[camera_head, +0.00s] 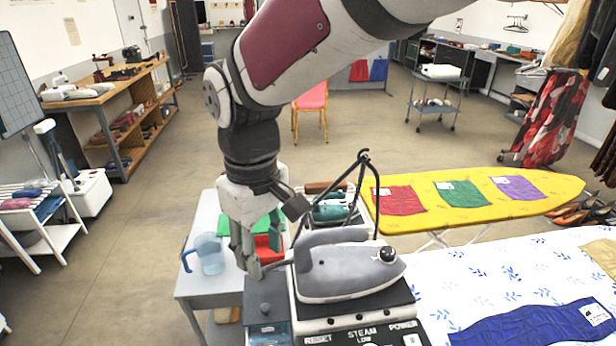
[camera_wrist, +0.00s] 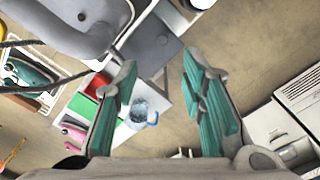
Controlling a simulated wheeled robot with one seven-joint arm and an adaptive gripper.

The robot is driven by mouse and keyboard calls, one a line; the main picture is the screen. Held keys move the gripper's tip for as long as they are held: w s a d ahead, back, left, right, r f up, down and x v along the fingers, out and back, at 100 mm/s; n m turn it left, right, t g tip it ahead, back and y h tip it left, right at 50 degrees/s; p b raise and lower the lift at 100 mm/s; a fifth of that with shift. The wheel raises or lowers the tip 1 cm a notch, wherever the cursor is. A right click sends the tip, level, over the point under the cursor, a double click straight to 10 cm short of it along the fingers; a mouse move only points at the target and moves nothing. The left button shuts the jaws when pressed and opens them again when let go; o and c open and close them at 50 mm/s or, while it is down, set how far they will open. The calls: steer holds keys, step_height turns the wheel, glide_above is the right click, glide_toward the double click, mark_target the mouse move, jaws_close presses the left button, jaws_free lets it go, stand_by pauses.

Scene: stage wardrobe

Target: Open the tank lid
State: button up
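The tank lid (camera_head: 267,293) is dark grey and has a small knob. It lies flat on the bluish tank (camera_head: 276,331) at the left side of the steam station. In the wrist view the lid (camera_wrist: 150,50) shows near the top middle, between and beyond my fingertips. My gripper (camera_head: 256,247) points down above and slightly behind the lid. In the wrist view my gripper (camera_wrist: 160,66) has its two green-padded fingers wide apart with nothing between them. It appears clear of the lid, though the exact gap is hard to tell.
A grey iron (camera_head: 345,268) rests on the steam station right beside the lid. A thin dark cord stand (camera_head: 364,155) rises behind it. A blue jug (camera_head: 207,254) and a red box (camera_head: 268,248) stand on the side table. A yellow ironing board (camera_head: 455,215) lies to the right.

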mark_target(265, 308)
steer(key=f, duration=0.4)
steer(key=f+p, duration=0.1)
steer(key=f, duration=0.4)
steer(key=a+f, duration=0.1)
steer(key=f, duration=0.4)
steer(key=shift+f+p, duration=0.1)
steer(key=shift+p, duration=0.2)
steer(key=shift+c, duration=0.4)
jaws_close()
